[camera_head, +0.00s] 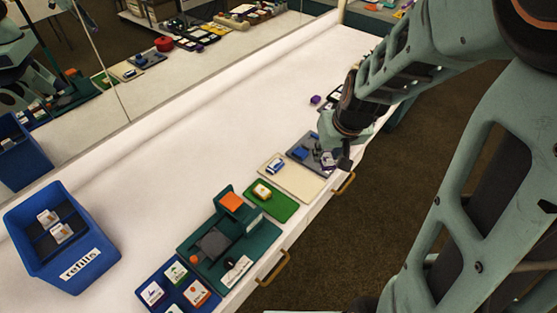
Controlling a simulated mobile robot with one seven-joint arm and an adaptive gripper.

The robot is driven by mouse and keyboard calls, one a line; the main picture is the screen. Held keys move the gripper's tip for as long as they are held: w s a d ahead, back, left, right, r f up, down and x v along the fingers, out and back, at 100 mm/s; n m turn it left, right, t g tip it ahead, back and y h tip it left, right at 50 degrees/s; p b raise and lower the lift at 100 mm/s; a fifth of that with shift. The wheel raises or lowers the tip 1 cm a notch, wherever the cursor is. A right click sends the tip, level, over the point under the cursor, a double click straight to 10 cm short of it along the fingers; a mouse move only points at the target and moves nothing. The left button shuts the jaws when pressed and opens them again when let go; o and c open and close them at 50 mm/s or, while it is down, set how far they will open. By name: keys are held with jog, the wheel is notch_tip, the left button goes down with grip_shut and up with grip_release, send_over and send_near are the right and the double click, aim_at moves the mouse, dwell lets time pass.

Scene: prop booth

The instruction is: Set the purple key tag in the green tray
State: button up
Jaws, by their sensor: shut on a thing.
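My gripper (341,160) is at the right end of the row of trays, over the grey tray (295,152). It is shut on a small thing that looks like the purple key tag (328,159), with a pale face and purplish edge. The fingers and wrist hide part of it, and I cannot tell if it touches the grey tray. The green tray (285,207) lies to the lower left, beyond the cream tray (310,187). A small yellow and white item (262,191) is on the green tray.
A blue and white item (275,166) lies on the cream tray. A dark green organiser (262,240), a blue card tray (142,292) and a blue bin (30,255) stand further left. A purple block (316,99) is behind my gripper. The table's back middle is clear.

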jog(key=a+f+n+y+b, duration=0.1)
jog(key=a+f+n+b, duration=0.1)
jog(key=a+f+b, duration=0.1)
jog(key=s+a+f+n+g+y+b, duration=0.1)
jog(key=a+f+n+b, duration=0.2)
jog(key=f, duration=0.3)
jog(key=a+f+n+b, duration=0.3)
jog(key=a+f+b, duration=0.1)
jog(key=shift+s+a+f+g+y, duration=0.15)
jog(key=shift+a+f+g+y, duration=0.15)
jog(key=shift+a+y, duration=0.1)
jog(key=shift+a+f, duration=0.1)
jog(key=shift+a, duration=0.15)
jog(key=shift+f+b, duration=1.75)
jog(key=shift+f, duration=0.8)
jog(key=shift+f+b, duration=0.35)
jog(key=shift+b, duration=0.3)
jog(key=o, duration=1.2)
jog(key=shift+c, duration=0.2)
jog(key=shift+r, duration=0.15)
jog(key=v, duration=1.2)
